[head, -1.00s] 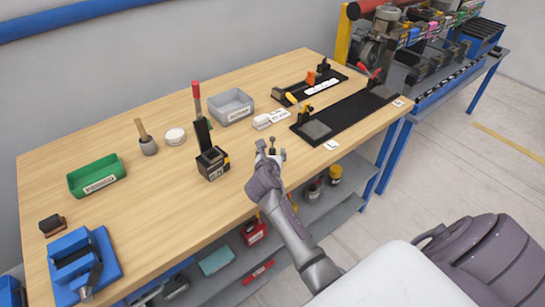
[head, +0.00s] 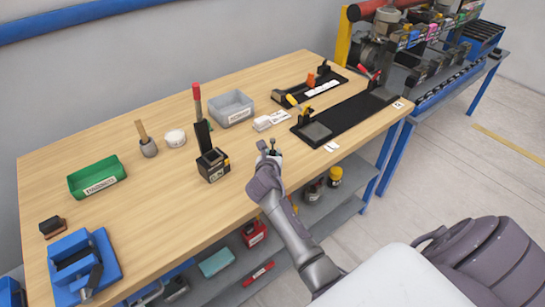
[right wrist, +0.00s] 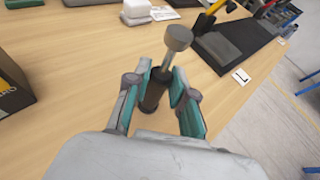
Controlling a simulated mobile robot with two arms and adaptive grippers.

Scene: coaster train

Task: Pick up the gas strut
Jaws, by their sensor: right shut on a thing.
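The gas strut (right wrist: 154,94) stands between my right gripper's fingers in the right wrist view. It has a dark brown cylinder, a thin rod and a grey round end (right wrist: 178,37). My right gripper (right wrist: 162,93) is shut on the dark cylinder, with its teal-lined fingers on either side. My left gripper is not in view.
Left of the strut stands a black block (head: 213,166) with a tall red-topped piece. Behind are a grey bin (head: 232,107) and white blocks (head: 263,122). A black fixture (head: 345,118) lies to the right. A green bin (head: 96,176) and blue fixture (head: 84,266) are at left.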

